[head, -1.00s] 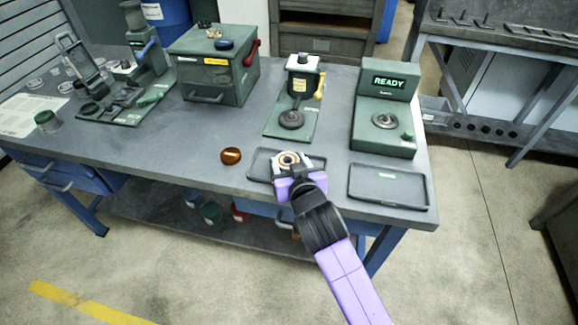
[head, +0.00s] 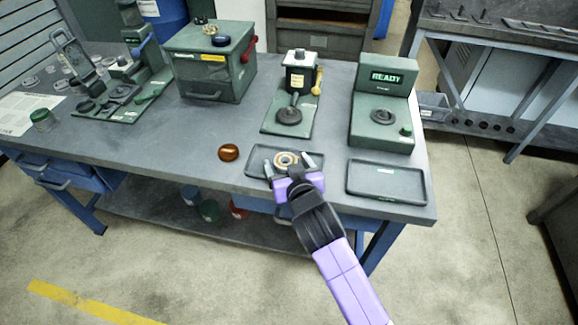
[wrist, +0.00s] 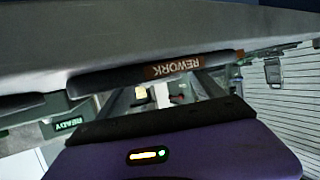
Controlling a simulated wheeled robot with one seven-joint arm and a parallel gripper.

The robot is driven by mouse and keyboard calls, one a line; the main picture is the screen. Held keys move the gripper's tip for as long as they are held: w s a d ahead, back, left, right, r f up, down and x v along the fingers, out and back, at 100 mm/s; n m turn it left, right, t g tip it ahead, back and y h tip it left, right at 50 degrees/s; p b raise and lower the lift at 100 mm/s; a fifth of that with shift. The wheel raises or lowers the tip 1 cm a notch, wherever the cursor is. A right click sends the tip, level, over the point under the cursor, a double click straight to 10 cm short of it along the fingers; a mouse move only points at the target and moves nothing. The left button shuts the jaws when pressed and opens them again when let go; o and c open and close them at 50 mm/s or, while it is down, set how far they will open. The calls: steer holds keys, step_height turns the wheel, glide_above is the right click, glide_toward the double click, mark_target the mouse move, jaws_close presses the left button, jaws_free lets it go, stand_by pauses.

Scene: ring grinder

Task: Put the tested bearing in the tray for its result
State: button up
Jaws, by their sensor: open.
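The bearing (head: 286,160), a pale brass-coloured ring, is at the left tray (head: 253,166) and looks to lie in it. My gripper (head: 289,164) is open, one finger on each side of the bearing with gaps showing. The dark tray (wrist: 105,82) in the wrist view carries a REWORK label (wrist: 172,67), seen upside down. It appears to be the same left tray. A second dark tray (head: 387,181) lies to its right and looks empty. The bearing cannot be made out in the wrist view.
A green tester (head: 384,101) reading READY stands behind the right tray. A green press-like fixture (head: 291,118) stands behind the left tray. An amber disc (head: 229,152) lies left of the trays. A green box (head: 211,75) stands farther back. Bare bench lies left of the disc.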

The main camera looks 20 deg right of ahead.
steer(key=v, duration=1.2)
steer(key=shift+b, duration=0.35)
steer(key=shift+r, duration=0.1)
steer(key=s+f+n+y, duration=0.1)
steer(key=s+f, duration=0.2)
steer(key=s, duration=0.5)
steer(key=s+f+n+y, duration=0.1)
steer(key=s+f, duration=0.2)
steer(key=s, duration=0.5)
steer(key=s+r, duration=0.3)
steer(key=s, duration=0.5)
steer(key=s+d+r+t, duration=0.1)
steer(key=s+r, duration=0.2)
steer(key=s, duration=0.5)
steer(key=shift+d, duration=0.2)
steer(key=shift+s+f, duration=0.1)
